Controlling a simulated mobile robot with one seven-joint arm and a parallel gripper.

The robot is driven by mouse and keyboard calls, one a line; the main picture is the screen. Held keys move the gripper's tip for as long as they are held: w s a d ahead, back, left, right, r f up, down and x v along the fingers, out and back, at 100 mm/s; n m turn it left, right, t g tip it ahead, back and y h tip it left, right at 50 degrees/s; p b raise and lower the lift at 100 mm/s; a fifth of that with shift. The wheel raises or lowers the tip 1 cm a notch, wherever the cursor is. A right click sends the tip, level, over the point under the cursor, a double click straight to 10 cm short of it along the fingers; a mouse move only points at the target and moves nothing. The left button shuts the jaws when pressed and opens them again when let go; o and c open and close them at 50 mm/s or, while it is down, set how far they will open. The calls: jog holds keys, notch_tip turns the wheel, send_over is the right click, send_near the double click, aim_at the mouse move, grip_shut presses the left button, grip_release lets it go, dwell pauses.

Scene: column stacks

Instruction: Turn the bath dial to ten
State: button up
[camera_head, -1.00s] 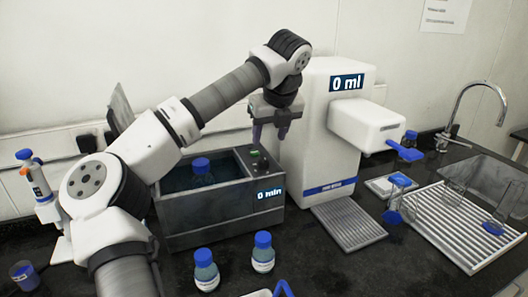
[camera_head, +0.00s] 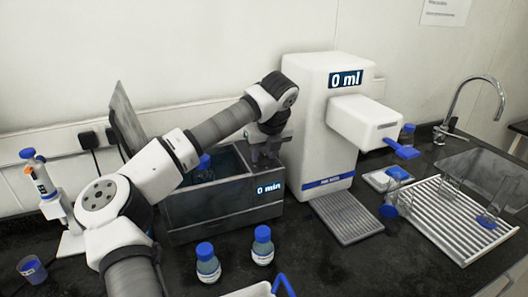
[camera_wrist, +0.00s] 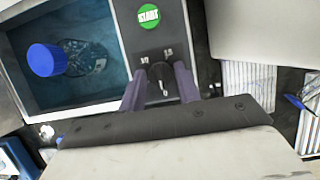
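The water bath (camera_head: 215,210) is a dark grey open box, and its display reads "0 min". Its dial (camera_wrist: 163,90) shows in the wrist view as a dark knob with a light pointer, below small printed marks too blurred to read surely. In the head view my gripper hides the dial. My gripper (camera_head: 267,157) points down over the right end of the bath. In the wrist view its purple fingers (camera_wrist: 160,82) stand on either side of the dial, with visible gaps between, so it looks open. A green start button (camera_wrist: 148,16) lies beyond the dial.
A blue-capped bottle (camera_wrist: 46,60) stands in the bath water. Two bottles (camera_head: 208,264) (camera_head: 263,246) stand in front of the bath. A white dispenser (camera_head: 312,130) reading "0 ml" rises close to the right. A pipette stand (camera_head: 52,200) is at the left.

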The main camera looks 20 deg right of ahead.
jog(key=c, duration=0.5)
jog(key=shift+c, duration=0.2)
jog(key=shift+b, duration=0.35)
